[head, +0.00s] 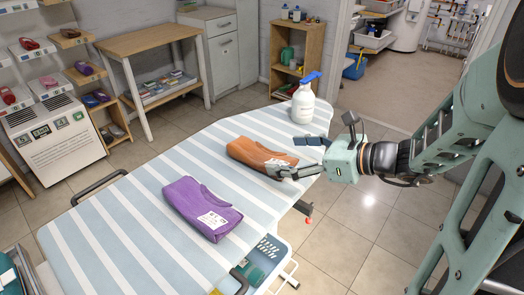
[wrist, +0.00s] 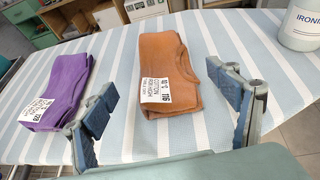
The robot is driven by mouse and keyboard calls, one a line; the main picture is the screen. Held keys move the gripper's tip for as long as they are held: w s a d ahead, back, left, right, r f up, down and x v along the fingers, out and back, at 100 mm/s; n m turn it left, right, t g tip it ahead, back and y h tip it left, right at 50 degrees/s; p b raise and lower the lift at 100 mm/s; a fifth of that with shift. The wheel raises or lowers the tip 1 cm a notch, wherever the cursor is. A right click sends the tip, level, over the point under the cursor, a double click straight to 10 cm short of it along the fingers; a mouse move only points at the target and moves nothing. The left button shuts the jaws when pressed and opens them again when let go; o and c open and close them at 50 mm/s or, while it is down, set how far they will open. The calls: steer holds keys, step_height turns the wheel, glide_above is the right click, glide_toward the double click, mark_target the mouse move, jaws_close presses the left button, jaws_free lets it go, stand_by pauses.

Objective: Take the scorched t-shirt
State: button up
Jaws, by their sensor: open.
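Two folded garments lie on the striped ironing board (head: 130,235). The orange-brown one (head: 258,150) has a white tag at its near end; in the wrist view (wrist: 166,60) its tag reads in part "cotton". The purple one (head: 195,197) lies to its left and nearer, also with a white tag; it shows at the left in the wrist view (wrist: 60,85). No scorch mark is clear on either. My gripper (head: 298,157) is open and empty at the right end of the orange-brown garment. In the wrist view my fingers (wrist: 163,105) stand wide apart on either side of its tagged end.
A white bottle with a blue top (head: 303,103) stands at the board's far end, beyond my gripper. A blue basket (head: 263,258) hangs below the board's near right side. A wooden table (head: 150,42) and shoe shelves stand behind. Bare striped cloth surrounds both garments.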

mark_target(271, 153)
steer(key=b+x, duration=0.1)
steer(key=x, duration=0.3)
steer(key=shift+w+a+f, duration=0.15)
steer(key=shift+w+a, duration=0.05)
steer(key=shift+a, duration=0.1)
steer(key=shift+w+b+x, duration=0.25)
steer(key=shift+b+x, duration=0.35)
steer(key=shift+x, duration=2.45)
steer(key=shift+d, duration=0.15)
steer(key=shift+c, duration=0.4)
steer(key=c, duration=1.2)
